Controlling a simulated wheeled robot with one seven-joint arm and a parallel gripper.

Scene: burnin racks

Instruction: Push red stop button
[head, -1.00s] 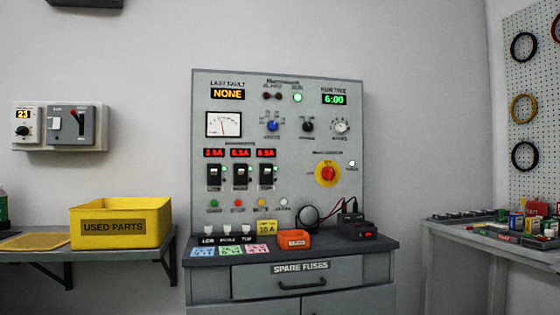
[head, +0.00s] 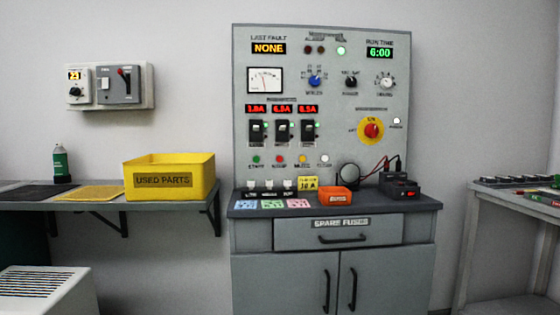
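A grey control panel (head: 325,100) stands upright at the back of a grey cabinet. Low on the panel is a row of small round buttons. The red button (head: 279,159) is second from the left, between a green button (head: 256,159) and a yellow one (head: 301,159); a white one (head: 323,159) is at the right end. The labels under them are too small to read surely. A larger red rotary knob on a yellow disc (head: 371,129) sits higher at the right. My gripper is not in view.
The cabinet top (head: 415,203) holds an orange bin (head: 335,197), a black device with leads (head: 398,187) and coloured cards in front of the panel. A yellow used parts bin (head: 170,181) stands on the left shelf. A bench (head: 500,195) is at the right.

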